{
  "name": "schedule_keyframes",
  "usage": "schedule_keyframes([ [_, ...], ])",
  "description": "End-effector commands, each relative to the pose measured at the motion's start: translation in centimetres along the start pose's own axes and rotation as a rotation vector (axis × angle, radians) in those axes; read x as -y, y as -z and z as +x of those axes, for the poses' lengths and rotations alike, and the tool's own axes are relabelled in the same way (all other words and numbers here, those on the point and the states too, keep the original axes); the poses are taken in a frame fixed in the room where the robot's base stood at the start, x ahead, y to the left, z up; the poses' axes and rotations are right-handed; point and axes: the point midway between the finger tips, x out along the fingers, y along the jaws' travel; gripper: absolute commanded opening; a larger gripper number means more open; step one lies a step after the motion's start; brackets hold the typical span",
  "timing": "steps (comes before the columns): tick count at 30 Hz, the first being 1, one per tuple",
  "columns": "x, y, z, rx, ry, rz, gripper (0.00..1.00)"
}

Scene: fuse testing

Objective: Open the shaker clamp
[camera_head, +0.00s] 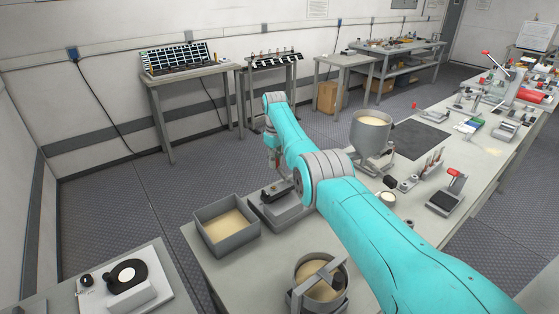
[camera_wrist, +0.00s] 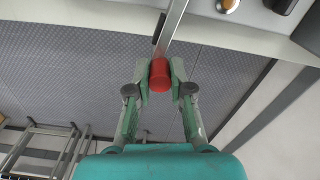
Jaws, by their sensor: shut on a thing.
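In the wrist view my gripper (camera_wrist: 160,72) is shut on a red handle grip (camera_wrist: 160,77), with one finger on each side. The grip sits at the end of a flat metal lever (camera_wrist: 172,28) that runs up towards a light grey machine (camera_wrist: 245,32) with an orange-topped knob. In the head view my turquoise arm reaches over the bench to a low grey machine (camera_head: 268,210) at its far left edge. My gripper (camera_head: 273,160) is partly hidden behind the arm there, and the red grip is hidden. The frames do not show clearly which part is the clamp.
A grey open box of sand-coloured powder (camera_head: 199,218) stands left of the machine. A round pan on a stand (camera_head: 335,303) is at the front, and a metal hopper (camera_head: 371,140) stands behind the arm. Several tools crowd the bench's right side. Floor lies open beyond its far edge.

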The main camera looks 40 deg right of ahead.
Motion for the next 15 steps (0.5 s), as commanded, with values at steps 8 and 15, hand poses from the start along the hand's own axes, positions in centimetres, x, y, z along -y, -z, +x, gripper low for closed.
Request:
schedule_keyframes([
  [8,0.97,0.05,0.44,0.007,0.005,-0.101,0.00],
  [15,1.18,0.06,0.47,0.008,0.005,-0.127,0.00],
])
